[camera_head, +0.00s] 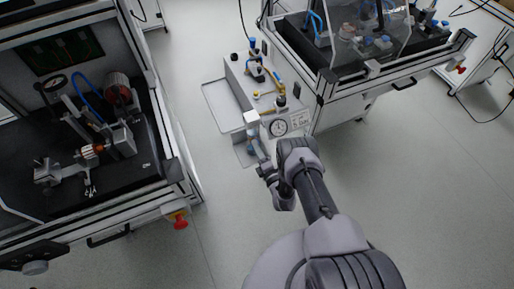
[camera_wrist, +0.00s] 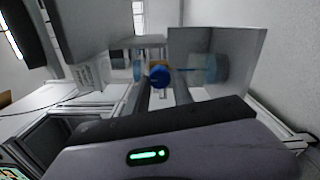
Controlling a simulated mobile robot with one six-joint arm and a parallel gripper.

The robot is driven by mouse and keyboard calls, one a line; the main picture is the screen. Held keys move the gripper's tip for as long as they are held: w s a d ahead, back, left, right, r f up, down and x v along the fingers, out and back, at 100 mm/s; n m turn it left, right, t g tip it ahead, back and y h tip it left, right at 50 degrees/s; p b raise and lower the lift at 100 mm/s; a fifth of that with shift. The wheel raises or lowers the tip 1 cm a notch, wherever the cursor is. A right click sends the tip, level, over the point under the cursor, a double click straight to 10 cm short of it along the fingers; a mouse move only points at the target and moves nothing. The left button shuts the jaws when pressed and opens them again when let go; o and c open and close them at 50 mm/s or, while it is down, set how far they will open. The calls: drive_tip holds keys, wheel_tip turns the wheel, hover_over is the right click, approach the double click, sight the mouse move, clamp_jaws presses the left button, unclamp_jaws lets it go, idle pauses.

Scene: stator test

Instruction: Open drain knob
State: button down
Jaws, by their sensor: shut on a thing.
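The drain knob (camera_wrist: 160,76) is a small round blue knob in the wrist view. It sits between the tips of my gripper (camera_wrist: 159,84), whose two fingers close on it from both sides. The knob itself is largely hidden there by the gripper and arm.
A clear bowl with a bluish part (camera_wrist: 208,70) is close to the right of the knob. A workbench with a red button (camera_head: 180,222) stands at the left, another frame bench (camera_head: 380,75) at the upper right.

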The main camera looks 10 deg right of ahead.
idle(0.5)
drive_tip(key=c, duration=1.1)
unclamp_jaws()
drive_tip(key=p+v, duration=0.2)
drive_tip(key=v, duration=1.5)
drive_tip(key=shift+s, duration=0.2)
